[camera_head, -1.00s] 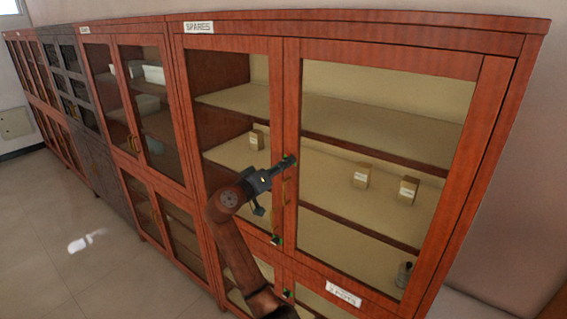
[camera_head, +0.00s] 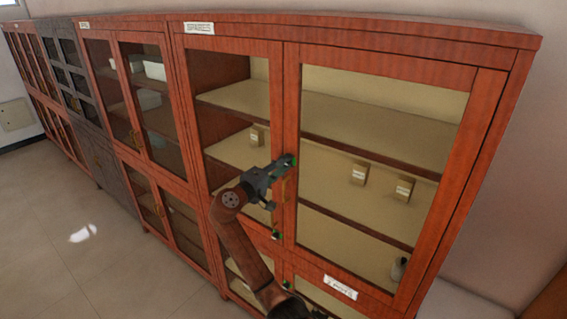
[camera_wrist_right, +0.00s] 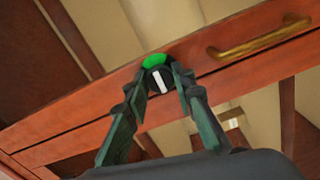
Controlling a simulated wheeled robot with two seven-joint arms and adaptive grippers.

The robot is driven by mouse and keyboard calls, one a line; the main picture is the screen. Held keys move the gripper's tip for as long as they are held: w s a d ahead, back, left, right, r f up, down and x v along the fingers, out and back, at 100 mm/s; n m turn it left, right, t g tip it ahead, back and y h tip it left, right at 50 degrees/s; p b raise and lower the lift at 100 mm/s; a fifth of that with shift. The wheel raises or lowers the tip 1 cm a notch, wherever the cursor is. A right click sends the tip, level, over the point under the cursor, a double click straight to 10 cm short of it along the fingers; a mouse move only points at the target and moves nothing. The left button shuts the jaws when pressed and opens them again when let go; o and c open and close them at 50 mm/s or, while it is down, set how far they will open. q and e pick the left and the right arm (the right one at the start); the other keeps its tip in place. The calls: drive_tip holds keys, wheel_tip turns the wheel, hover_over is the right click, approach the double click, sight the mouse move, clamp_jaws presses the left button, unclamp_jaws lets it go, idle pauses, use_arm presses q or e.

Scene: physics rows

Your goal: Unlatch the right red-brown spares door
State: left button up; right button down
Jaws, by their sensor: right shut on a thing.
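The right red-brown spares door (camera_head: 292,110) stands closed on the upper cabinet, with a large glass pane. Its latch knob (camera_wrist_right: 158,80) is black with a white bar and a green patch beside it. In the wrist view the white bar points nearly up and down the picture. My right gripper (camera_wrist_right: 168,80) is shut on the knob, with a dark green finger on either side. In the head view my right gripper (camera_head: 284,168) reaches the door's left edge and mostly hides the knob. My left gripper is not in view.
A brass handle (camera_wrist_right: 258,38) is on the door beside the knob. Small boxes (camera_head: 404,188) stand on shelves behind the glass. More cabinets (camera_head: 150,120) run to the left; the floor (camera_head: 80,260) in front is clear.

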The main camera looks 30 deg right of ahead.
drive_tip(key=shift+r+n, duration=0.1)
drive_tip(key=shift+n, duration=0.2)
drive_tip(key=c, duration=1.7)
unclamp_jaws()
drive_tip(key=shift+w, duration=0.1)
drive_tip(key=shift+o, duration=0.4)
drive_tip(key=shift+a, duration=0.1)
drive_tip(key=v, duration=1.2)
